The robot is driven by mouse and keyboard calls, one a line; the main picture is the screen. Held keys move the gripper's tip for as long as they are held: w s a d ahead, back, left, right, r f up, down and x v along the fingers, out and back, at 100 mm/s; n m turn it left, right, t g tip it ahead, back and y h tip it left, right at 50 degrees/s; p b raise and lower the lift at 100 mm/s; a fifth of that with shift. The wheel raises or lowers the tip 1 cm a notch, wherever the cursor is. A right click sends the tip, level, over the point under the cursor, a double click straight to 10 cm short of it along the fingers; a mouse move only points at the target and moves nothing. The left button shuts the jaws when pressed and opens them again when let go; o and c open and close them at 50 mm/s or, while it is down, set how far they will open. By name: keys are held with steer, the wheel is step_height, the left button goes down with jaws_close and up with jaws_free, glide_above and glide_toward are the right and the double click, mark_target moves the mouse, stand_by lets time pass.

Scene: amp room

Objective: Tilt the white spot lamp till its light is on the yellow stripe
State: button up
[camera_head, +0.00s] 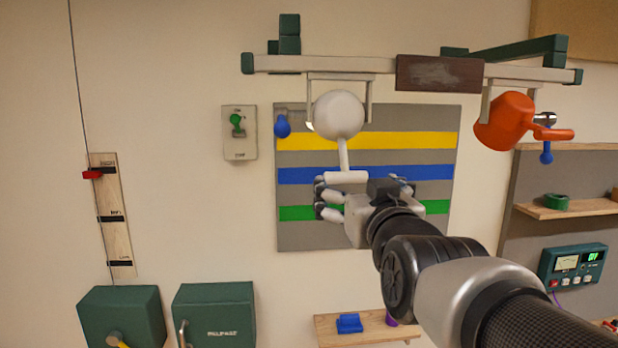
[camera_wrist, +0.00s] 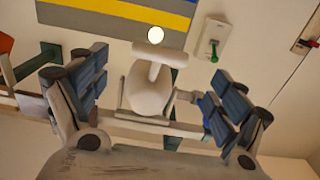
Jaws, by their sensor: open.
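The white spot lamp (camera_head: 339,115) hangs from a bracket under the rail, its handle pointing down to a white crossbar (camera_head: 346,177). The yellow stripe (camera_head: 400,140) is the top stripe on the grey board behind. A pale round light spot (camera_wrist: 155,34) lies on the grey margin above the yellow stripe, apart from it; the lamp mostly hides it in the head view. My gripper (camera_head: 334,198) is open just below the crossbar. In the wrist view the lamp (camera_wrist: 150,92) and crossbar (camera_wrist: 158,54) appear between the spread fingers; contact cannot be told.
An orange lamp (camera_head: 505,122) hangs at the rail's right. A blue knob (camera_head: 282,126) is left of the white lamp, near a green wall switch (camera_head: 237,122). The rail (camera_head: 420,70) runs above. A small shelf (camera_head: 365,328) is below.

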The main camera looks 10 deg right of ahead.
mark_target(347, 179)
steer(key=w+p, duration=0.1)
steer(key=w, duration=0.6)
steer(key=shift+w+p, duration=0.25)
steer(key=shift+p, duration=0.1)
steer(key=shift+c, duration=0.2)
